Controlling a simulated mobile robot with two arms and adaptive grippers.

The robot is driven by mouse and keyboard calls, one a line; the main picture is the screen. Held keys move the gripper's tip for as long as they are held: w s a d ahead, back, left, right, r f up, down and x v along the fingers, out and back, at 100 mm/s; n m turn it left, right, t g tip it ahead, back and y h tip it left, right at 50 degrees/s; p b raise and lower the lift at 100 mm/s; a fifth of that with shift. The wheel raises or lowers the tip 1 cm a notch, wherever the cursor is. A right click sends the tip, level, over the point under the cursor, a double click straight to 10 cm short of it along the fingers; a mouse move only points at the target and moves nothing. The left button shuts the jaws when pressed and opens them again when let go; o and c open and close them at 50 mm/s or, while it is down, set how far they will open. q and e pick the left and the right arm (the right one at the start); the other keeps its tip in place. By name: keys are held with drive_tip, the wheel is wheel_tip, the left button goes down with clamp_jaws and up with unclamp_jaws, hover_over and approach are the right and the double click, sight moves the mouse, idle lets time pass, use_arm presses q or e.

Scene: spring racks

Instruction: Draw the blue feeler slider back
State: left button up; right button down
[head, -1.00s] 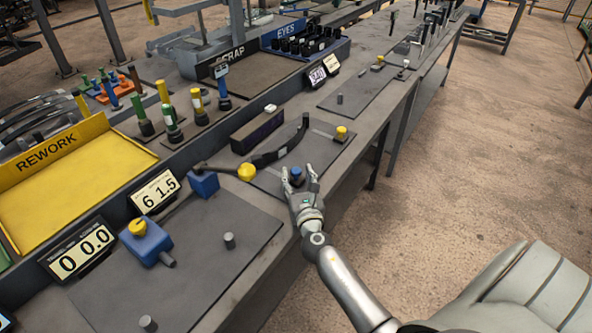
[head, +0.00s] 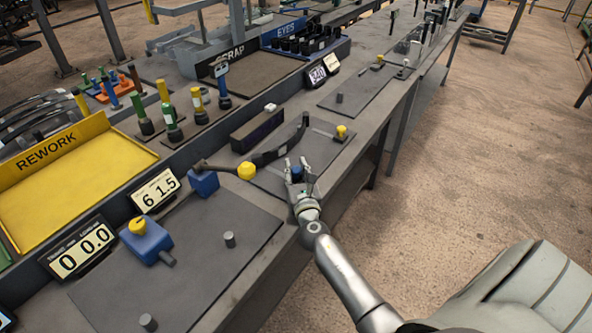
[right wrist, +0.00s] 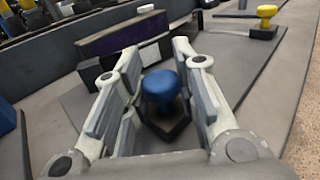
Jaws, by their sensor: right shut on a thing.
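The blue feeler slider (head: 297,172) has a round blue knob on a dark block, at the front edge of a dark plate on the bench. In the right wrist view the knob (right wrist: 161,88) stands upright between the finger pads. My right gripper (head: 298,168) has its fingers on either side of the knob and is shut on it. In the right wrist view the fingers (right wrist: 158,95) flank the knob, and the contact itself is hard to make out. My left gripper is not in view.
A smaller yellow knob (head: 341,131) stands on the plate's far right. A display reading 61.5 (head: 155,190) stands to the left. Open floor lies right of the bench.

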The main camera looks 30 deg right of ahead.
drive_tip(key=shift+s, duration=0.1)
drive_tip(key=shift+s+d, duration=0.3)
drive_tip(key=shift+s, duration=0.35)
drive_tip(key=shift+f, duration=0.15)
drive_tip(key=c, duration=1.4)
unclamp_jaws()
drive_tip(key=shift+o, duration=1.2)
drive_tip(key=shift+s+d, duration=0.1)
drive_tip(key=shift+s, duration=0.1)
drive_tip(key=shift+s+a, duration=0.15)
drive_tip(key=shift+a, duration=0.05)
drive_tip(key=v, duration=1.1)
drive_tip(key=shift+s, duration=0.25)
